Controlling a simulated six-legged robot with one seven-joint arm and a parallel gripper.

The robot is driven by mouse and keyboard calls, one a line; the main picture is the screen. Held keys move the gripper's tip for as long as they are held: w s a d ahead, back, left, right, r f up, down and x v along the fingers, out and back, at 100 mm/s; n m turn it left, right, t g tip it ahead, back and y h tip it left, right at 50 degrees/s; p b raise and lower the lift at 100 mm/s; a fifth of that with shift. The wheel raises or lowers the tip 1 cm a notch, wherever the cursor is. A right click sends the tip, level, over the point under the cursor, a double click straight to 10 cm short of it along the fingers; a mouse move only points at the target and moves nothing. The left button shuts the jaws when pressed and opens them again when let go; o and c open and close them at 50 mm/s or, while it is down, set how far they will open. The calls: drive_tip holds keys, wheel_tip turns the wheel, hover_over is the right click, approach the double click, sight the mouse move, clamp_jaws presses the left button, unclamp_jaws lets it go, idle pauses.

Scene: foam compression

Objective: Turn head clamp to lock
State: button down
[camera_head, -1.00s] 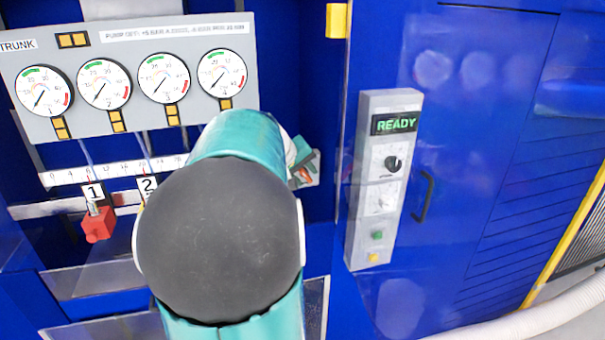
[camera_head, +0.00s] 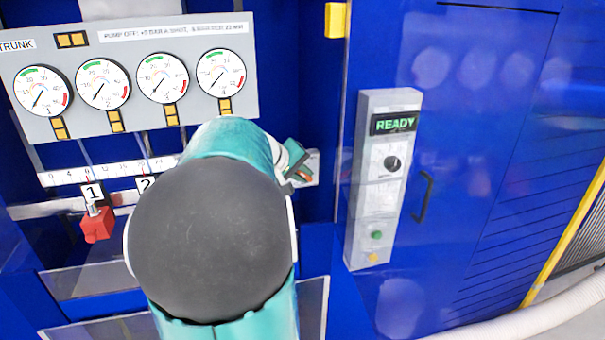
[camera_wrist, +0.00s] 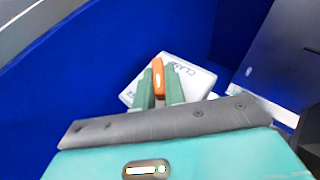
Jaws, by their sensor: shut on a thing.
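The head clamp shows in the wrist view as an orange handle (camera_wrist: 158,77) on a white plate (camera_wrist: 190,76) lettered "CLAM…", the rest of the lettering being covered. My gripper (camera_wrist: 159,84) has its two green fingers shut on the orange handle, one on each side. In the head view my gripper (camera_head: 299,172) is small, at the right of my arm. The plate's edge (camera_head: 312,164) shows beside it, and the handle is mostly hidden there by the fingers.
A gauge panel (camera_head: 130,120) with several dials is at the upper left. A red block (camera_head: 97,225) hangs under label 1. A grey control box (camera_head: 378,225) reading READY stands right of my gripper, beside a blue door (camera_head: 470,200) with a dark handle (camera_head: 424,197).

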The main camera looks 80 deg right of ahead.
drive_tip(key=c, duration=1.5)
unclamp_jaws()
drive_tip(key=shift+o, duration=0.2)
drive_tip(key=shift+a, duration=0.1)
drive_tip(key=v, duration=1.3)
drive_tip(key=shift+w+a+r, duration=0.2)
drive_tip(key=shift+a, duration=0.05)
